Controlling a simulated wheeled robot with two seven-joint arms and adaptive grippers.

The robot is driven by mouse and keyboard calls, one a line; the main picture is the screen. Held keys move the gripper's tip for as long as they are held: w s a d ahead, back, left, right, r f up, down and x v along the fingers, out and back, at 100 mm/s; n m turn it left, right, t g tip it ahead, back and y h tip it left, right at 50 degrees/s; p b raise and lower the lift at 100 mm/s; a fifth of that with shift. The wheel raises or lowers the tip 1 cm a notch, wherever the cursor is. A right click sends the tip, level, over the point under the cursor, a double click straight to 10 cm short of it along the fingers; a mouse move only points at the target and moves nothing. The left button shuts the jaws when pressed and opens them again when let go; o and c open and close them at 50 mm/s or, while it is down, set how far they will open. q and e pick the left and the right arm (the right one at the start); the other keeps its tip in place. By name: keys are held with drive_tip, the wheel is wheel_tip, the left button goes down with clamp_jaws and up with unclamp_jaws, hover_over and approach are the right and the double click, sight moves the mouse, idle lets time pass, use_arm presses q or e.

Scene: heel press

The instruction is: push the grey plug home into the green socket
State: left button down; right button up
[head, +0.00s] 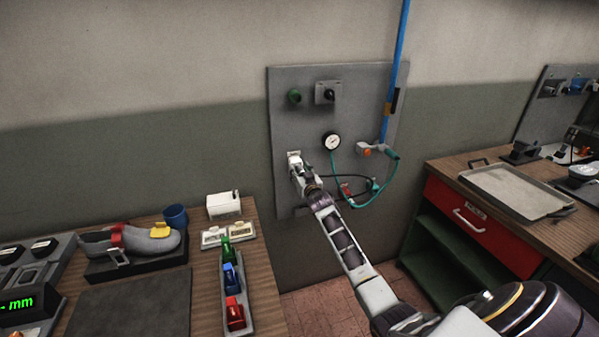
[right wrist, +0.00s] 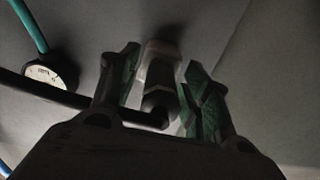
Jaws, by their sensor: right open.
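My right gripper (head: 296,167) is at the left part of the grey wall panel (head: 284,125), in front of a small pale fitting (head: 293,154). In the right wrist view its two green-padded fingers (right wrist: 161,60) stand apart. Between them is a dark grey plug-like body (right wrist: 158,103) with a black cable bending off to the left. It meets a paler block (right wrist: 160,65) behind it; how deep it sits, I cannot tell. No socket is clearly green there. A green round fitting (head: 295,96) is higher on the panel. My left gripper is not in view.
A gauge (head: 332,141), a switch box (head: 328,93), teal hoses and a blue pipe (head: 397,55) are on the panel to the right. A workbench (head: 205,283) stands at left. A red-drawer cabinet (head: 470,224) with a tray (head: 510,190) stands at right.

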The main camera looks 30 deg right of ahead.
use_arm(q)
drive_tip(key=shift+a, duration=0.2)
use_arm(e)
clamp_jaws()
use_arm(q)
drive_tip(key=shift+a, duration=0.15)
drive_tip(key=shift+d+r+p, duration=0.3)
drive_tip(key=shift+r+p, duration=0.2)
use_arm(e)
drive_tip(key=shift+s+a, duration=0.15)
drive_tip(key=shift+s, duration=0.45)
